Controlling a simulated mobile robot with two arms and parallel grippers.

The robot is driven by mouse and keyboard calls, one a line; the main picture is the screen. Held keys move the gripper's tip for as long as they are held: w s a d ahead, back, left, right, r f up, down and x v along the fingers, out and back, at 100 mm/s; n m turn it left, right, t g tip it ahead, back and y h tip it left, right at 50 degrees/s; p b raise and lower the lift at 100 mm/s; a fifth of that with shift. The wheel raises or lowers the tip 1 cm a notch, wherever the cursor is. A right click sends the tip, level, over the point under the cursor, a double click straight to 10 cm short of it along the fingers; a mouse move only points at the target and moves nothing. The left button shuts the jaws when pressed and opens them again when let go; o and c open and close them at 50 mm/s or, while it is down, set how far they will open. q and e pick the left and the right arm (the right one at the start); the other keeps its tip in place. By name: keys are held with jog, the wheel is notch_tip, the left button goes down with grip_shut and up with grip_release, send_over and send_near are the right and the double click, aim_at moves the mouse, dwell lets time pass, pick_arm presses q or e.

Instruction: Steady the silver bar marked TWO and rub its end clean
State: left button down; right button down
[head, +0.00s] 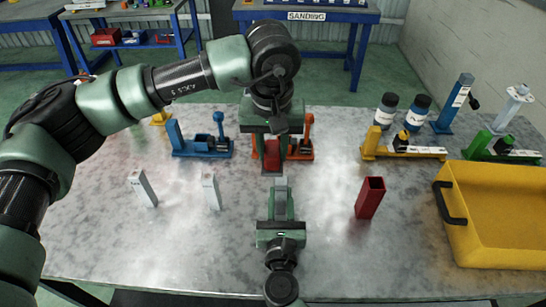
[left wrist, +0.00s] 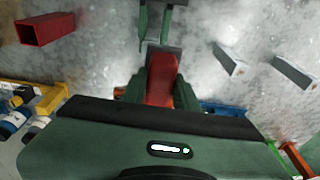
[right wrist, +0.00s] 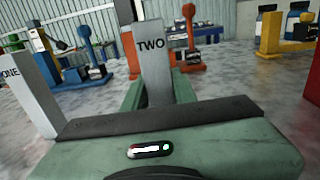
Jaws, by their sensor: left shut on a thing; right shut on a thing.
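The silver bar marked TWO (right wrist: 153,45) stands upright between the fingers of my right gripper (right wrist: 155,92), its top end free above them. In the head view the bar (head: 281,184) shows at the front middle of the table, in my right gripper (head: 280,207). My left gripper (head: 272,142) is shut on a red piece (head: 272,158), which also shows between its fingers in the left wrist view (left wrist: 161,80). I cannot tell if it is cloth. The red piece is just beyond the bar, seemingly apart from it.
Two other silver bars (head: 143,188) (head: 210,191) stand to the left; one reads ONE (right wrist: 22,90). A red hollow tube (head: 370,198) and a yellow bin (head: 500,245) are to the right. Blue (head: 203,148), orange (head: 302,150) and yellow (head: 405,150) tools stand behind.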

pick_arm(q)
jog(key=shift+r, duration=1.4)
pick_arm(e)
jog(key=c, duration=0.8)
grip_release()
jog(key=shift+o, duration=0.2)
pick_arm(q)
jog(key=shift+f+b, duration=0.45)
pick_arm(e)
jog(key=shift+s+d+f, duration=0.1)
jog(key=shift+s, duration=2.9)
pick_arm(q)
jog(key=shift+f, duration=0.15)
pick_arm(e)
jog(key=shift+s, duration=1.05)
